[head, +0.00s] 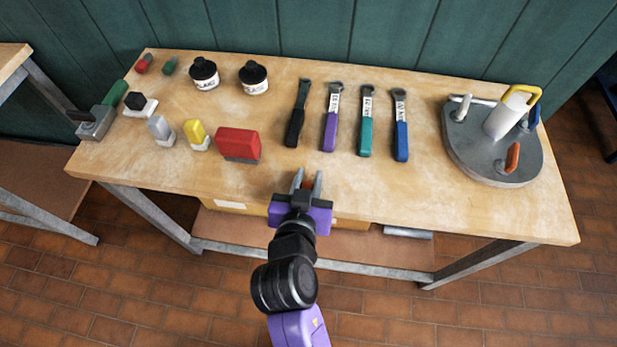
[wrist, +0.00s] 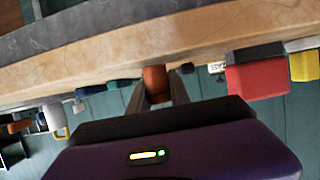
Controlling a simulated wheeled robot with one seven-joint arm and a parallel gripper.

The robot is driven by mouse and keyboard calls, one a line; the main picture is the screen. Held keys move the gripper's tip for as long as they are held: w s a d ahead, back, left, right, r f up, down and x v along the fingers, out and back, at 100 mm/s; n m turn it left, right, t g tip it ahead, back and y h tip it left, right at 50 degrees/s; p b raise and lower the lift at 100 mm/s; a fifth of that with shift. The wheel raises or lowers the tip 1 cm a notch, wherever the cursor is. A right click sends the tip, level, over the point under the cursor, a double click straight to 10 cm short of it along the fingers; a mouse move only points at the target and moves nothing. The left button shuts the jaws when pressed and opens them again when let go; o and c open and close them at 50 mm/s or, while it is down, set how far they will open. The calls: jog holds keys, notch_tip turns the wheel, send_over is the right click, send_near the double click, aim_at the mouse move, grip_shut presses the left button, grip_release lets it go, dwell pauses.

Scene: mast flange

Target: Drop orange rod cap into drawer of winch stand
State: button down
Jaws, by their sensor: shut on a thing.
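My gripper (head: 307,182) is shut on an orange cap (head: 307,185), of which only a little shows between the fingers. The wrist view shows the orange cap (wrist: 155,82) upright between the two grey fingers. The gripper is over the front edge of the wooden bench. Under that edge is a pale wooden drawer front (head: 265,210) with a white label, partly hidden by my gripper; I cannot tell whether it is open. A round grey flange plate (head: 478,158) at the right of the bench carries a white cylinder (head: 505,116) and an orange piece (head: 512,158).
Several wrenches, including a purple one (head: 330,118), lie behind my gripper. A red block (head: 238,145), a yellow-topped piece (head: 196,134) and two dark jars (head: 204,74) stand to the left. The bench top (head: 400,195) is clear right of my gripper.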

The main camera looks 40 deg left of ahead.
jog(key=shift+f, duration=0.2)
jog(key=shift+f, duration=0.15)
jog(key=c, duration=1.2)
grip_release()
jog(key=shift+r, duration=0.25)
jog(key=v, duration=1.2)
jog(key=shift+b, duration=0.4)
jog(key=shift+d+f, duration=0.1)
